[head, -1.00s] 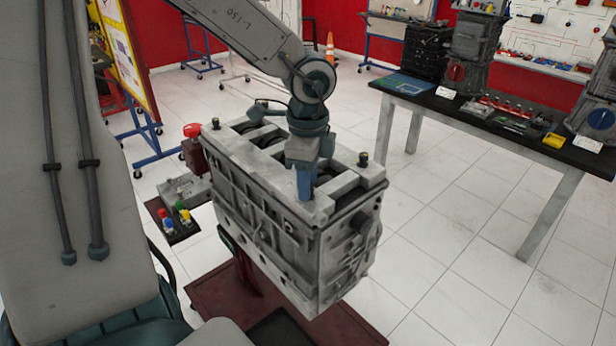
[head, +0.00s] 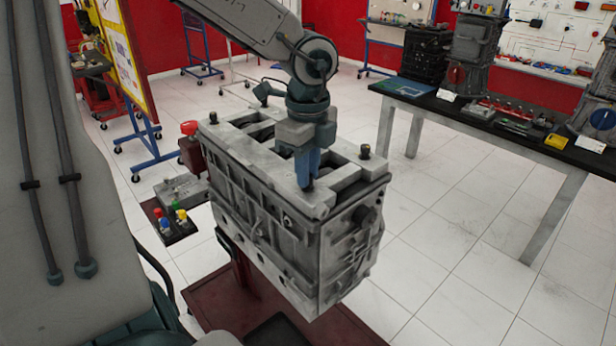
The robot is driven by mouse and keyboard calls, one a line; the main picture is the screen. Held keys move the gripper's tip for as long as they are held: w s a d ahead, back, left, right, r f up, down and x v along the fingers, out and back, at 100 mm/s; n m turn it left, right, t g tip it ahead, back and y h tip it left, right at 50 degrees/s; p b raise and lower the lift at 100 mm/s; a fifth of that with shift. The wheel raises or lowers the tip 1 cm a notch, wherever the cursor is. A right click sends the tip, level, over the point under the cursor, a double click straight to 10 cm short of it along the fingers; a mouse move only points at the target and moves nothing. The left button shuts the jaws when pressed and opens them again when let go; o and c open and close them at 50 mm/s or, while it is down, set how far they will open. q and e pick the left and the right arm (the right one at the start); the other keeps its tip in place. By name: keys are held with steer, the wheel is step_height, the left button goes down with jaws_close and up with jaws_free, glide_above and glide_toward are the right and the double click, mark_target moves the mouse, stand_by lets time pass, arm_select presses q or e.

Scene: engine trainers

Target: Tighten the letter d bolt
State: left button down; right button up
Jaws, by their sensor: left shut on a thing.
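A grey engine block (head: 285,240) stands in the middle of the head view, with a flat frame on its top. My left gripper (head: 307,184) points down at the block's near top edge. Its blue fingers are shut on a small dark bolt (head: 308,187), mostly hidden by the fingertips. No letter on any bolt can be read. My right gripper is not in view.
The block is held on a dark red stand (head: 240,300). A control box with coloured knobs (head: 170,222) sits left of it. A black-topped workbench (head: 480,115) with parts stands at the right. The tiled floor between is clear.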

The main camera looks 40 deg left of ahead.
arm_select(q)
steer(key=m, duration=0.2)
steer(key=shift+m, duration=0.4)
steer(key=m, duration=0.3)
steer(key=shift+m, duration=0.3)
steer(key=m, duration=1)
steer(key=shift+m, duration=2.1)
steer(key=c, duration=1.3)
jaws_free()
steer(key=shift+c, duration=0.2)
steer(key=shift+r+p, duration=0.1)
steer(key=shift+p, duration=0.2)
